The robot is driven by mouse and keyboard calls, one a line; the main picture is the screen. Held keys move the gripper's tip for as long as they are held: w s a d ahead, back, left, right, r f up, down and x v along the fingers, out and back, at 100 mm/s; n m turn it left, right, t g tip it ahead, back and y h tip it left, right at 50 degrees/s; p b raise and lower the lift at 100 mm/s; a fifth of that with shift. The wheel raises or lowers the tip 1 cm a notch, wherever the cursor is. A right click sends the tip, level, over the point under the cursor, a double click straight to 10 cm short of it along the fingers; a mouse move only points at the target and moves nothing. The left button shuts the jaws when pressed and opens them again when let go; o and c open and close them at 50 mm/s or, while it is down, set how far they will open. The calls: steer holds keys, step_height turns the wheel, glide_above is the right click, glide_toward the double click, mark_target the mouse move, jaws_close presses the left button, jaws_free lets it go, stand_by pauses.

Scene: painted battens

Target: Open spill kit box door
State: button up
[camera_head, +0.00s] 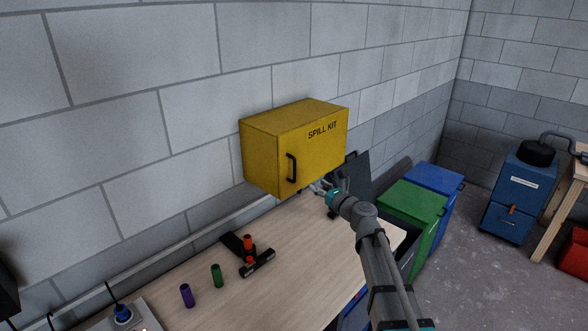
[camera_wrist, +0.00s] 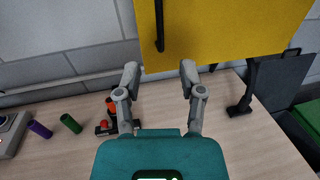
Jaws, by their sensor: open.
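The yellow spill kit box (camera_head: 318,155) is mounted on the block wall above the workbench. Its door looks shut, with a black vertical bar handle (camera_head: 291,168) near the left edge of the front. In the wrist view the yellow door (camera_wrist: 225,30) fills the upper right, and the lower part of the handle (camera_wrist: 159,28) hangs at its left edge. My gripper (camera_wrist: 160,78) is open and empty, its two fingers spread below the handle and apart from it. In the head view my gripper (camera_head: 318,187) is partly hidden by my arm, near the box's lower edge.
The wooden bench (camera_head: 300,235) lies below, with a purple cylinder (camera_head: 187,295), a green cylinder (camera_head: 216,276) and a black holder (camera_head: 258,263) with orange-red pieces. A dark monitor-like panel (camera_head: 355,175) stands right of the box. Green (camera_head: 414,205) and blue bins stand beyond.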

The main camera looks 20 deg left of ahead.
mark_target(294, 179)
steer(key=x, duration=1.3)
steer(key=shift+w+a, duration=0.2)
steer(key=shift+a, duration=0.15)
jaws_close()
